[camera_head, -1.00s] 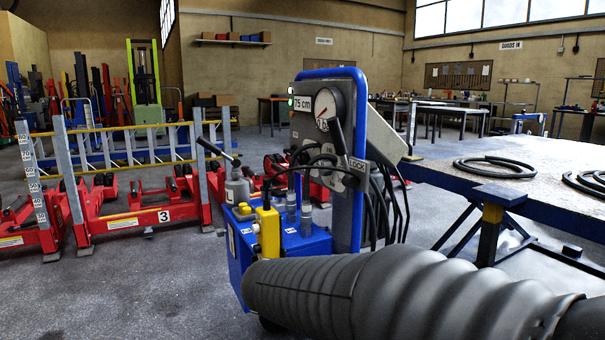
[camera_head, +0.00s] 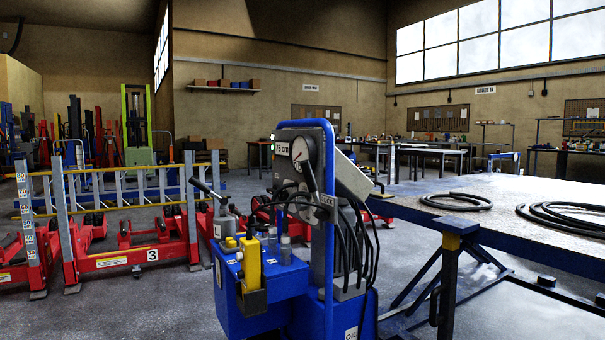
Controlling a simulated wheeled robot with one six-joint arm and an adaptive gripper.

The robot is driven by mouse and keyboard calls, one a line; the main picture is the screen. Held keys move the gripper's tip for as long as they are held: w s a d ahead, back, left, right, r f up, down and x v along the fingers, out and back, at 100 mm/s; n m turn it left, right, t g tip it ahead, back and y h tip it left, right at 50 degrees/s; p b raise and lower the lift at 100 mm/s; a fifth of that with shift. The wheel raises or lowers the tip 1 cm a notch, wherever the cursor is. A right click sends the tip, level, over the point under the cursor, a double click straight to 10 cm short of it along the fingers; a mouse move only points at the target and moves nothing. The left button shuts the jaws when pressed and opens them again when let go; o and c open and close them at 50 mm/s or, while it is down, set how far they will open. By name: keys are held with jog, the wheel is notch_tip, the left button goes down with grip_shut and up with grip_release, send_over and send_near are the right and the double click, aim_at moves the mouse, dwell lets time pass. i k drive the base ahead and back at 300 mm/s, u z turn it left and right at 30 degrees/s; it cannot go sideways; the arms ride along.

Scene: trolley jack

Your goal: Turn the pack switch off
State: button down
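The blue power pack (camera_head: 255,310) stands on the floor at the centre bottom, its lower part cut off by the picture edge. Its upright panel carries a round dial gauge (camera_head: 300,150), a "75 cm" label (camera_head: 282,149) and a dark lever (camera_head: 310,176) by a LOCK plate. On its top are a grey pump unit with a dark handle (camera_head: 207,190), a yellow upright box (camera_head: 251,264) in a dark holder, and grey fittings. I cannot make out which part is the pack switch or its position. My gripper is not in view.
Black hoses (camera_head: 362,240) hang on the pack's right side. A blue-edged table (camera_head: 520,222) with coiled hoses (camera_head: 455,201) stands at right. Red trolley jacks (camera_head: 110,262), one marked 3, stand at left behind grey posts. Grey floor (camera_head: 130,315) is open at the lower left.

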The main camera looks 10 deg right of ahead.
aim_at(271, 191)
jog(key=u, duration=0.6)
jog(key=i, duration=0.8)
jog(key=z, duration=0.65)
jog(key=i, duration=0.4)
jog(key=z, duration=0.45)
